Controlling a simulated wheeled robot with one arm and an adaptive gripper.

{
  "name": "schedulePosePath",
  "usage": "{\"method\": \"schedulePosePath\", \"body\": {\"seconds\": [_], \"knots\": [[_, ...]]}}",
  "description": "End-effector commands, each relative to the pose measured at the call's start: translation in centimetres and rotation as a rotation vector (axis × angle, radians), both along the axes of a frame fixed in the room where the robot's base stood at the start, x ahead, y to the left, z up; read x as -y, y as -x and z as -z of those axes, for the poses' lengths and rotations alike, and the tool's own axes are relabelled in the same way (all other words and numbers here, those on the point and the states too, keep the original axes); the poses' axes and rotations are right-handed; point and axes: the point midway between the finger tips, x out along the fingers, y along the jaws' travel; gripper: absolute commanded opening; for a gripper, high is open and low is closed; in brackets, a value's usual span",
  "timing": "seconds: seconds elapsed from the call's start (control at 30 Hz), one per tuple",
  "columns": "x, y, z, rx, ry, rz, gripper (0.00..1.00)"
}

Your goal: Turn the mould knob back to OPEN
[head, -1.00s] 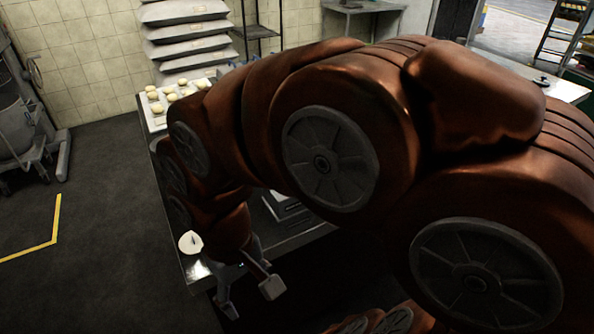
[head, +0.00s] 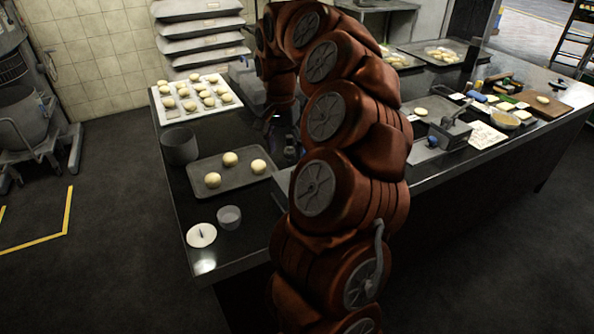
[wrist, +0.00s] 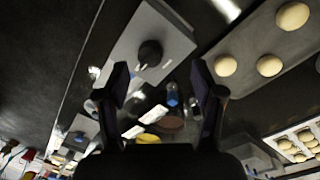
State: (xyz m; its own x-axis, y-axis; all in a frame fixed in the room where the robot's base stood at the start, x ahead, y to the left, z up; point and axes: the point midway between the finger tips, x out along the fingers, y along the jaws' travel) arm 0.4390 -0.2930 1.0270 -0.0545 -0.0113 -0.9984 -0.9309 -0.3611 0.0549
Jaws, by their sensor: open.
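In the wrist view a dark round knob (wrist: 150,53) sits on a flat grey panel (wrist: 172,32). I take it for the mould knob; its markings are too small and blurred to read. My gripper (wrist: 160,84) is open and empty. Its two dark fingers frame the lower part of the panel, with the knob above and between them in the picture, apart from both. In the head view my arm hides the knob, and a grey edge (head: 282,178) beside the dough tray may be the same unit. My gripper's body (head: 282,135) is partly hidden there.
The tray (head: 197,186) with three dough balls lies left of my arm, with a grey pot (head: 179,146), a cup (head: 229,217) and a white disc (head: 201,235) near it. A white board (head: 172,107) of dough balls is behind. Tools and another grey device (head: 450,133) stand right.

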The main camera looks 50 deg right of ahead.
Motion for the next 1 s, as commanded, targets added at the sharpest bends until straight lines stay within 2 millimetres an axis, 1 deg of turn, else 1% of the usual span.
{"method": "schedulePosePath", "body": {"seconds": [0.03, 0.1, 0.2, 0.37, 0.8, 1.0], "knots": [[1.3, 0.1, 0.3, -0.003, 0.005, 0.045, 0.67], [2.4, 0.3, 0.6, -0.008, 0.009, 0.086, 0.67], [3.1, 0.5, 1.0, -0.013, 0.013, 0.115, 0.67], [3.3, 0.7, 2.0, -0.015, 0.012, 0.122, 0.67], [3.2, 1.1, 7.4, -0.017, 0.010, 0.116, 0.67], [3.3, 1.0, 8.5, -0.011, 0.012, 0.117, 0.67]]}}
